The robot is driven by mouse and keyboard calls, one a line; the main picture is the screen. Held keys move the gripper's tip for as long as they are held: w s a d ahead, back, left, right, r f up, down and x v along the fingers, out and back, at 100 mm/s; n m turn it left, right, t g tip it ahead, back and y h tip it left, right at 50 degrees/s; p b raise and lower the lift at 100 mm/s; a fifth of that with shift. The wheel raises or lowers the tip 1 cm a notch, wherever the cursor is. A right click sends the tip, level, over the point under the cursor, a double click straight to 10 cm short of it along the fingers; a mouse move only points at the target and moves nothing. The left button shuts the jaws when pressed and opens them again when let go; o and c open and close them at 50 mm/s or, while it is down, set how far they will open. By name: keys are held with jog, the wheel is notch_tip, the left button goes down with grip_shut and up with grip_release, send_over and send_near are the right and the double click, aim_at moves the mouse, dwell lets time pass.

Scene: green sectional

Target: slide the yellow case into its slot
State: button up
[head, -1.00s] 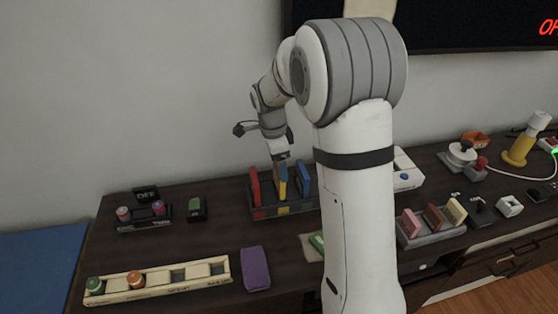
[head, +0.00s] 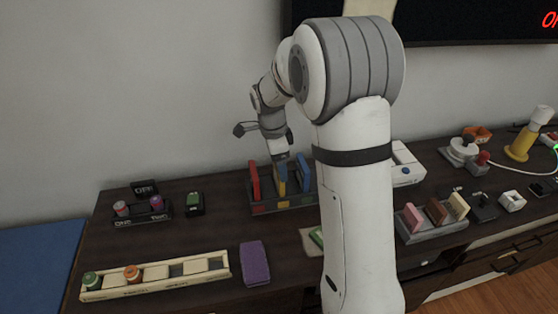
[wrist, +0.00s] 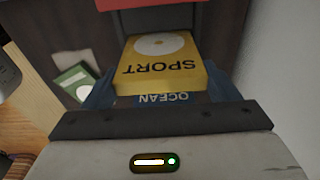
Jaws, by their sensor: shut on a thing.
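The yellow case (head: 282,186) stands upright in the middle of the dark rack (head: 299,203), between the red case (head: 254,181) and the blue case (head: 303,174). My gripper (head: 282,165) points down and is shut on its upper part. In the wrist view the yellow case (wrist: 165,62) reads "SPORT". A blue face reading "OCEAN" (wrist: 165,98) lies just below it, and part of the red case (wrist: 145,4) shows at the top edge. The yellow case's lower end is hidden, so I cannot tell how deep it sits.
My arm's column blocks the view right of the rack. A purple case (head: 255,263) lies in front. A long cream tray (head: 157,277) and a small dark two-place holder (head: 143,213) are at left. A holder with several coloured blocks (head: 434,216) stands at right.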

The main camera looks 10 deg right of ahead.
jog(key=shift+f+b, duration=0.8)
jog(key=shift+f, duration=0.4)
jog(key=o, duration=1.2)
jog(key=r, duration=0.5)
jog(key=a+r, duration=0.1)
jog(key=r, duration=0.1)
jog(key=shift+r, duration=0.35)
